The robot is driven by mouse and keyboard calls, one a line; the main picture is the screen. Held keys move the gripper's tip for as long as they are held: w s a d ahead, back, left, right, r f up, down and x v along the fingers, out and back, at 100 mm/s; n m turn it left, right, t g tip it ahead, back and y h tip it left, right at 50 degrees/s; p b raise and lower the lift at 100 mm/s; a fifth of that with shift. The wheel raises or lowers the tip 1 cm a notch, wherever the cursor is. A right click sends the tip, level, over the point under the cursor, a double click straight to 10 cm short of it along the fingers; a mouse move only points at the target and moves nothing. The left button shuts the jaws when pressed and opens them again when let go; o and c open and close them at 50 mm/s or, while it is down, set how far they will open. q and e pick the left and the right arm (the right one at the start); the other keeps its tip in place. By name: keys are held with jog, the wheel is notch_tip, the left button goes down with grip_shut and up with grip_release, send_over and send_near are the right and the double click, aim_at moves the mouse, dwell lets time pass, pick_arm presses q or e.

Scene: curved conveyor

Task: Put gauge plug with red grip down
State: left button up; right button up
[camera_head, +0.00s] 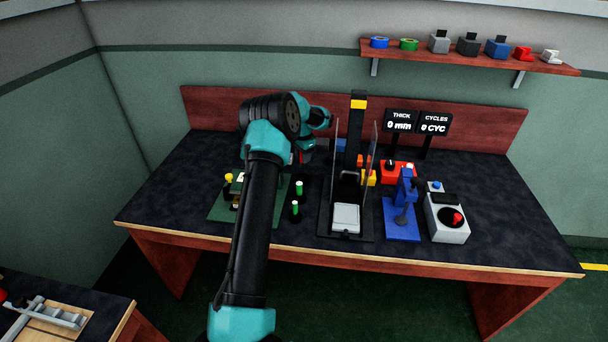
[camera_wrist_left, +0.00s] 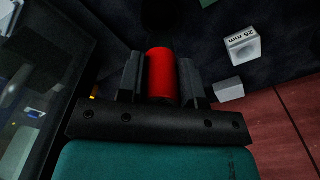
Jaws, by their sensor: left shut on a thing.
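The gauge plug's red grip (camera_wrist_left: 160,72) stands between the two dark fingers of my left gripper (camera_wrist_left: 163,78) in the left wrist view. The fingers are shut on it. The rest of the plug is hidden below the grip. In the head view my left gripper (camera_head: 305,157) is mostly hidden behind my own arm, toward the back of the table, left of the tall black stand. Only a small bit of red shows there. My right gripper is in neither view.
A white block marked 26 mm (camera_wrist_left: 243,45) and a small grey block (camera_wrist_left: 229,90) lie right of the grip. Green-topped pegs (camera_head: 299,187), a green mat (camera_head: 222,212), the black stand (camera_head: 355,135) with clear panels and a blue fixture (camera_head: 402,220) occupy the table.

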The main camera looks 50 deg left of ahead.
pick_arm(q)
jog(key=shift+f, duration=1.8)
jog(key=shift+f, duration=1.9)
jog(key=shift+f, duration=0.15)
jog(key=o, duration=1)
notch_tip(320, 180, up, 12)
jog(key=shift+s+r, duration=0.15)
